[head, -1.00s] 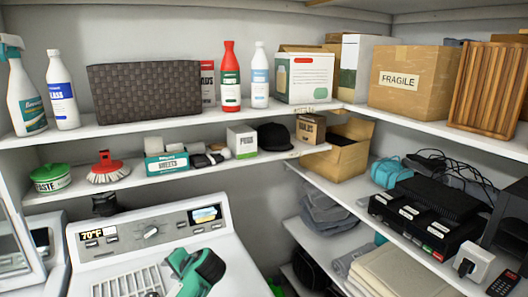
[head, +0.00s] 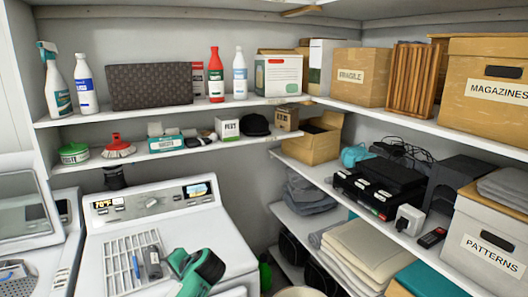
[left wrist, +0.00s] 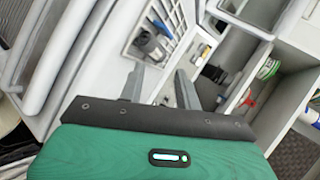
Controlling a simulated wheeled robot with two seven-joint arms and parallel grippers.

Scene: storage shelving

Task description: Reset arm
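My left gripper (head: 168,262) has a green body and hangs over the white top of the washer-like machine (head: 225,240). In the left wrist view my left gripper (left wrist: 158,88) shows two grey fingers spread apart with nothing between them. A small dark grey bottle-like object (head: 152,262) is on or over the machine's grate, beside the fingertips in the head view. In the left wrist view this object (left wrist: 150,45) lies beyond the fingertips, apart from them. My right gripper is in neither view.
Shelves (head: 270,101) line the back and right walls, holding bottles, boxes and electronics. The lower shelf (head: 210,144) runs above the machine. A patterns box (head: 488,245) and folded cloths (head: 365,255) stand at the right. A second white appliance (head: 30,210) is at the left.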

